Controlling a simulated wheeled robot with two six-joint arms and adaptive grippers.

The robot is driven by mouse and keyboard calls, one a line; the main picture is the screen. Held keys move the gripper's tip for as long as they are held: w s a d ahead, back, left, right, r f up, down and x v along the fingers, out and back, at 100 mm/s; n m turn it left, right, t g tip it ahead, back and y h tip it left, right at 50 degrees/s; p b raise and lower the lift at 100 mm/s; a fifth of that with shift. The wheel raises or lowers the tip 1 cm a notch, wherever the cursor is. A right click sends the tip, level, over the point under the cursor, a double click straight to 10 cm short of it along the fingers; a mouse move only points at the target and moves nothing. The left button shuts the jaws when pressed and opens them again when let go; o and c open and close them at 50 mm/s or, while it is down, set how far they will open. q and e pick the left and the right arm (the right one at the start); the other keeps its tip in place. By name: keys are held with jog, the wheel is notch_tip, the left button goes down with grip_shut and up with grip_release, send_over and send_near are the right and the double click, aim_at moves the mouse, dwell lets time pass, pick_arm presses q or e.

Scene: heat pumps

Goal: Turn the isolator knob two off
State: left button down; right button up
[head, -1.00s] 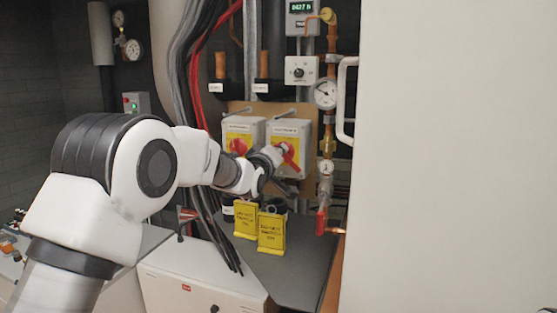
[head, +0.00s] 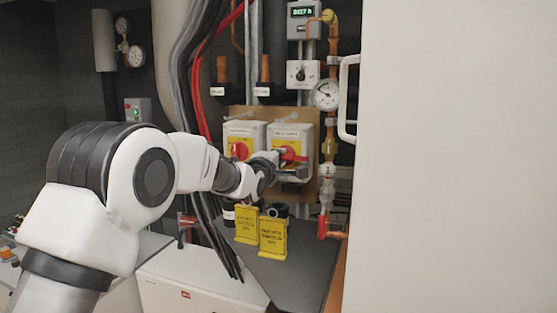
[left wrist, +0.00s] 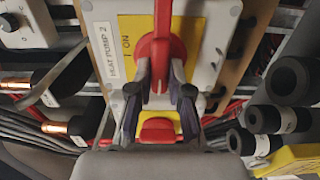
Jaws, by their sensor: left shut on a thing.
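The right-hand isolator (head: 291,138) is a white box with a yellow plate and a red knob (head: 289,154). In the left wrist view its label reads "HEAT PUMP 2", and the red knob (left wrist: 154,50) is in front of the yellow plate with "I ON" beside it. My left gripper (head: 283,164) is at this knob. In the left wrist view its two fingers (left wrist: 160,75) are closed on the knob's handle, one on each side. The fingers and wrist hide part of the knob. My right gripper is not in view.
Another isolator (head: 240,134) with a red knob is just left. Black and red cables (head: 192,75) run close to my left arm. Copper pipework with a gauge (head: 326,95) and a large white panel (head: 460,150) stand at right.

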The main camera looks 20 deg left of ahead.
pick_arm(q)
jog(key=shift+r, duration=0.1)
dwell(0.4)
jog(key=c, duration=1.2)
grip_release()
jog(key=shift+o, duration=0.6)
jog(key=shift+w+d, duration=0.1)
jog(key=shift+w, duration=0.05)
jog(key=s, duration=1.2)
jog(key=shift+a, duration=0.2)
jog(key=shift+w, duration=0.1)
jog(key=shift+f, duration=0.2)
